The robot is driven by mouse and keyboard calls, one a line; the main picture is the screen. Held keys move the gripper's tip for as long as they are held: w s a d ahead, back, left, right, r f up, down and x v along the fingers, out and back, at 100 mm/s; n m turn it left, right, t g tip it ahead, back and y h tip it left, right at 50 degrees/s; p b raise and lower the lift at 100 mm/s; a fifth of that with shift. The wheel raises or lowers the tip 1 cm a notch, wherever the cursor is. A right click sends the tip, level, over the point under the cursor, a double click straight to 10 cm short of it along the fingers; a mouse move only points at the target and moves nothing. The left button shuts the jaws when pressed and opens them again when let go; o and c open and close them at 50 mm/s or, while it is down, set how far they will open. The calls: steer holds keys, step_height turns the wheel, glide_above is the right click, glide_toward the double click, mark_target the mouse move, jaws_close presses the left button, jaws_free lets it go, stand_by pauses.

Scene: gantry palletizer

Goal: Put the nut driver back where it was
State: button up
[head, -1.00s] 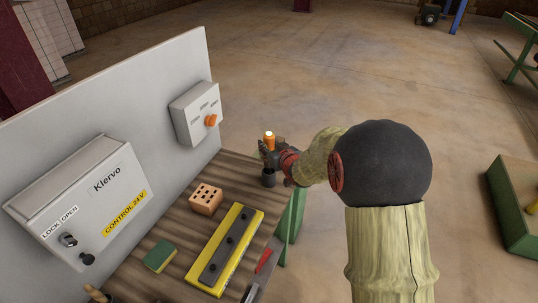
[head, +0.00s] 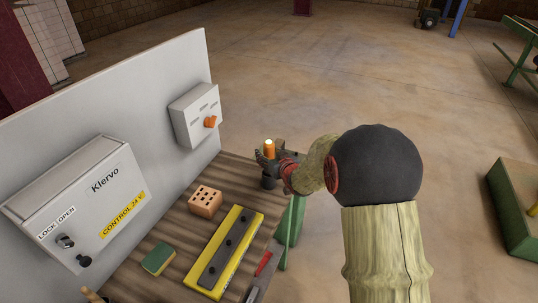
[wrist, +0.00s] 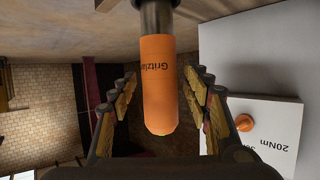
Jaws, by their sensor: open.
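The nut driver (head: 269,148) has an orange handle and stands about upright at the far end of the workbench, over a dark cup-like holder (head: 268,183). Its handle (wrist: 158,85) also fills the middle of the wrist view, with dark print on it and a dark part at the top edge. My gripper (head: 267,160) is around the handle. In the wrist view its fingers are spread, with a gap on each side of the handle. How deep the driver's lower end sits in the holder is hidden.
A perforated block (head: 205,202), a yellow fixture (head: 240,259), a sponge (head: 158,258) and a red-handled tool (head: 264,264) lie on the workbench. A grey panel with a control box (head: 78,200) and a smaller switch box (head: 195,113) stands along the left.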

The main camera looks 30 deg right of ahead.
steer(key=shift+s+r, duration=0.2)
steer(key=shift+r, duration=0.1)
steer(key=s+a+r+g+h+p, duration=0.1)
steer(key=s+a+r+p, duration=0.2)
steer(key=s+r, duration=0.8)
steer(key=s+a+r+g+y, duration=0.1)
steer(key=s+a+g, duration=0.1)
steer(key=s+a, duration=0.3)
steer(key=s+a+r+n+g, duration=0.1)
steer(key=s+a, duration=0.5)
steer(key=s, duration=0.6)
steer(key=s+a+r+g+y, duration=0.1)
steer(key=s+a+g, duration=0.3)
steer(key=s, duration=0.5)
steer(key=shift+s+a+r+y, duration=0.35)
steer(key=shift+a+r, duration=0.2)
steer(key=shift+a, duration=0.2)
